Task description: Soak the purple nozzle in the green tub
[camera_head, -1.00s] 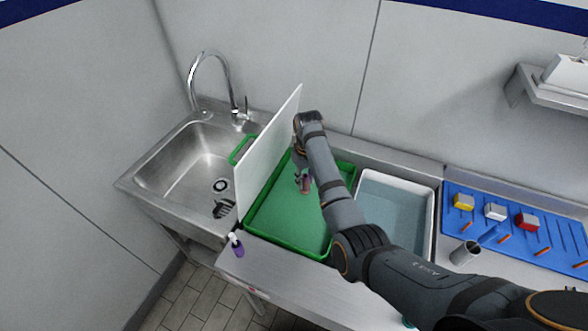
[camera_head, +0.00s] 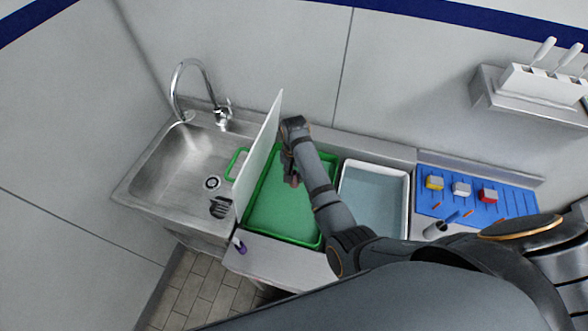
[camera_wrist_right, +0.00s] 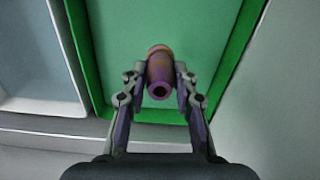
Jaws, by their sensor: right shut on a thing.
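The purple nozzle (camera_wrist_right: 159,75) is a short, brownish-purple tube with a dark hole in its near end. My right gripper (camera_wrist_right: 160,84) is shut on it, one finger on each side. In the head view, the gripper (camera_head: 291,172) and the small nozzle (camera_head: 294,181) are over the back part of the green tub (camera_head: 280,239). The tub is a shallow green tray with a green inside, whose wall also shows in the wrist view (camera_wrist_right: 82,45). I cannot tell whether the nozzle touches the liquid or the bottom.
An upright white panel (camera_head: 262,145) stands between the tub and the steel sink (camera_head: 150,185). A white basin of bluish water (camera_head: 376,200) is right of the tub. Further right is a blue mat (camera_head: 510,203) with coloured blocks.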

